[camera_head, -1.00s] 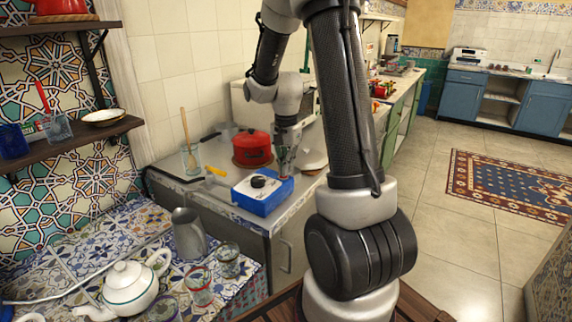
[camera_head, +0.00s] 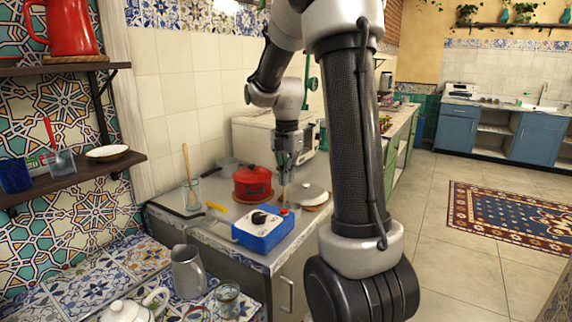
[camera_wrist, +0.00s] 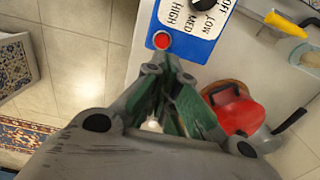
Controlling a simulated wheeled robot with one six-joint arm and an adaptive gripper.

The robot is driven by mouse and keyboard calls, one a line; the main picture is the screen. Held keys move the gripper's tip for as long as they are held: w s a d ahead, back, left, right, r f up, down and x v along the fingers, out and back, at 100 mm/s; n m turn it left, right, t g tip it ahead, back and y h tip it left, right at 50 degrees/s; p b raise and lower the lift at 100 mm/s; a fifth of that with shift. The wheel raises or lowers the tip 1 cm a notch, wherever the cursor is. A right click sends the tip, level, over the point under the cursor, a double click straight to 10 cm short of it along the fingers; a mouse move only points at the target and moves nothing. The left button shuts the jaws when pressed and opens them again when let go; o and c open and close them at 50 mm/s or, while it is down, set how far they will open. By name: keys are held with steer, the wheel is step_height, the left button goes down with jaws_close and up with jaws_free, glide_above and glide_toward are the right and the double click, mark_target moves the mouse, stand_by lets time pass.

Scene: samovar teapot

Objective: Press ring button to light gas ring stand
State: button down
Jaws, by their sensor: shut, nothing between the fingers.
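A blue box with a white top (camera_head: 248,238) stands near the front edge of the grey counter. It carries a black knob (camera_head: 259,217) and a red button (camera_head: 284,211) at its right end. In the wrist view the red button (camera_wrist: 162,41) sits at the box's corner, beside the words HIGH, MED, LOW and OFF. My gripper (camera_head: 286,181) is shut and empty, above and behind the button, apart from it. Its closed fingertips (camera_wrist: 165,68) show just below the button in the wrist view. I see no flame. I cannot tell which thing is the gas ring stand.
A red pot (camera_head: 252,181) stands behind the box, left of my gripper. A yellow-handled tool (camera_head: 216,207) lies left of the box. A glass with a wooden spoon (camera_head: 192,195) stands farther left.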

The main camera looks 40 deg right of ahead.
steer(key=shift+r, duration=2.05)
steer(key=s+a+r+n+t, duration=0.1)
steer(key=s+a+n, duration=0.2)
steer(key=s, duration=0.4)
steer(key=s+a+r+n+t, duration=0.1)
steer(key=s+a+r+n, duration=0.1)
steer(key=s+n, duration=0.4)
steer(key=s+a+r+n+t, duration=0.1)
steer(key=s+a+n, duration=0.3)
steer(key=s, duration=0.4)
steer(key=shift+a+r+n+t, duration=0.2)
steer(key=shift+a+n+t, duration=0.15)
steer(key=shift+t, duration=0.25)
steer(key=shift+s, duration=0.1)
